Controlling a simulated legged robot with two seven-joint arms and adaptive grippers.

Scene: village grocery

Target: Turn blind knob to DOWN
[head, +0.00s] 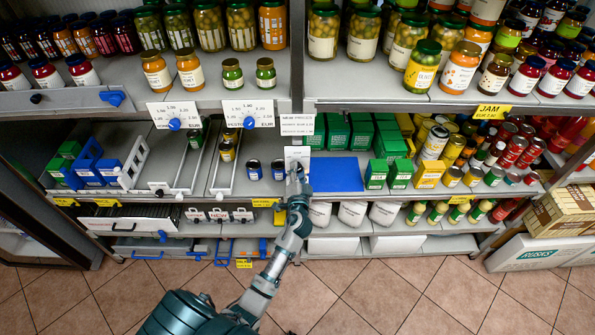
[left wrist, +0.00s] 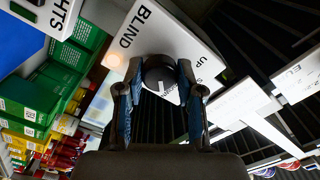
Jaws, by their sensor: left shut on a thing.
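The blind knob (left wrist: 160,72) is a dark round knob on a white panel marked BLIND and UP (left wrist: 187,52). Other lettering on the panel is partly hidden, and I cannot read the knob's pointer. My left gripper (left wrist: 158,88) has a finger on each side of the knob and is shut on it. In the head view the white panel (head: 297,154) stands at the shelf front, and my left gripper (head: 298,186) reaches up to it from below, covering the knob. My right gripper is not in view.
Two blue dials (head: 174,124) (head: 249,123) sit on white cards to the left. A blue mat (head: 336,174) lies on the shelf right of the panel, beside green boxes (head: 376,172). Glass jars (head: 324,32) fill the shelf above. The tiled floor (head: 390,290) in front is clear.

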